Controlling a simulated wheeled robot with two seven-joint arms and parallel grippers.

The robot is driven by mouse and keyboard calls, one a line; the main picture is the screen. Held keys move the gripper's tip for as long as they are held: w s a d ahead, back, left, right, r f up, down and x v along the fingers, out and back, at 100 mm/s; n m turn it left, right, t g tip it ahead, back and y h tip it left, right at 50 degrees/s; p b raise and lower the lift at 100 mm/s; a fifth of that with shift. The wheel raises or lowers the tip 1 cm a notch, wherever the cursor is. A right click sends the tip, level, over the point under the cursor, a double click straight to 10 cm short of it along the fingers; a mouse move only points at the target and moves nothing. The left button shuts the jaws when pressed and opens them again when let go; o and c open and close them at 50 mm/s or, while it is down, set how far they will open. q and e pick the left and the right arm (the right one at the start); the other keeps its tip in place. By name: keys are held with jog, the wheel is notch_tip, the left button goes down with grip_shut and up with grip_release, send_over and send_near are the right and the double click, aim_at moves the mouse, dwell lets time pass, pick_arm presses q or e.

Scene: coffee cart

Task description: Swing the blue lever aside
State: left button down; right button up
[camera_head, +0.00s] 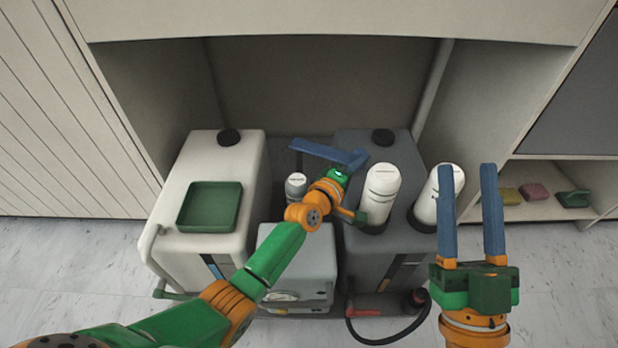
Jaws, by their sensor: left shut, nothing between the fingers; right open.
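I cannot make out a separate blue lever; it may be hidden by my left arm. My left gripper (293,145) is shut and empty, with its blue fingers pointing left above the gap between the white tank (198,258) and the dark grey tank (362,245). A narrow blue strip (212,266) shows on the front of the white tank, but I cannot tell that it is a lever. My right gripper (470,170) is open and empty at the right, its two long blue fingers pointing away from me.
A grey box unit (282,240) stands between the tanks, partly behind my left arm. White canisters (381,188) stand on the dark tank's right side. A green tray (207,228) lies on the white tank. A black hose (375,342) loops onto the floor. Cabinet walls enclose the sides.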

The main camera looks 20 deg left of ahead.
pick_arm(q)
jog(key=shift+p+v, duration=0.65)
jog(key=shift+v, duration=0.15)
jog(key=shift+s+a+r+p, duration=0.15)
jog(key=shift+s+a+p, duration=0.15)
jog(key=shift+s+p, duration=0.25)
pick_arm(e)
jog(key=w+f+m+g+h, duration=0.1)
jog(key=w+f+g+h, duration=0.25)
jog(key=f+g, duration=0.6)
pick_arm(q)
jog(key=shift+p+v, duration=0.35)
jog(key=shift+v, duration=0.5)
jog(key=shift+p+v, duration=0.5)
jog(key=shift+v, duration=0.7)
pick_arm(e)
jog(key=s+d+f+g+h, duration=0.1)
jog(key=s+d+f+g, duration=0.1)
jog(key=f, duration=0.6)
jog(key=s+d+f+g+h, duration=0.1)
jog(key=s+d+f+g, duration=0.1)
jog(key=f, duration=0.5)
jog(key=shift+s+f+m+g, duration=0.4)
jog(key=shift+s+g, duration=0.5)
jog(key=shift+g, duration=0.15)
jog(key=shift+a+r, duration=0.1)
